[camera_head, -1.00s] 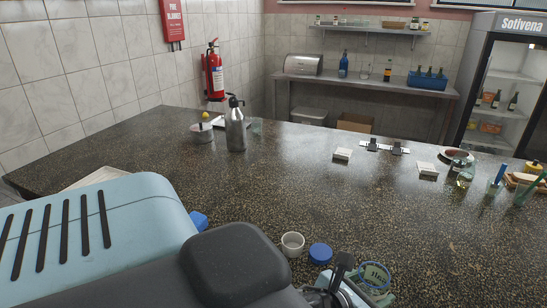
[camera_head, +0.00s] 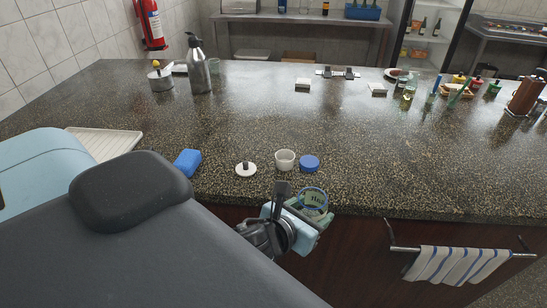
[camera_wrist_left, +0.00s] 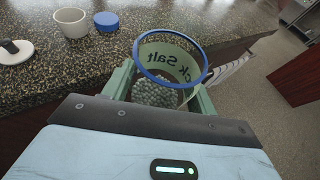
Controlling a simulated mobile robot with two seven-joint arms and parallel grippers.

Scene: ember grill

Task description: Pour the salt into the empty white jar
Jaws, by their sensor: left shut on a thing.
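My left gripper (camera_head: 297,222) is shut on a clear jar of salt (camera_head: 314,199) with a blue rim, in front of the counter's front edge. The salt jar also shows in the left wrist view (camera_wrist_left: 170,70), open at the top, with grey-white grains inside and a "Salt" label. The empty white jar (camera_head: 285,160) stands open on the counter near the front edge, beyond the salt jar; it also shows in the left wrist view (camera_wrist_left: 71,22). A blue lid (camera_head: 309,163) lies right of it, and a white lid with a dark knob (camera_head: 246,168) lies left of it. My right gripper is not in view.
A blue block-like thing (camera_head: 187,163) and a white ribbed tray (camera_head: 104,143) are to the left on the counter. A metal bottle (camera_head: 198,70) and a pot (camera_head: 161,80) stand farther back. A striped towel (camera_head: 455,264) hangs on a rail at the front right. The middle of the counter is clear.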

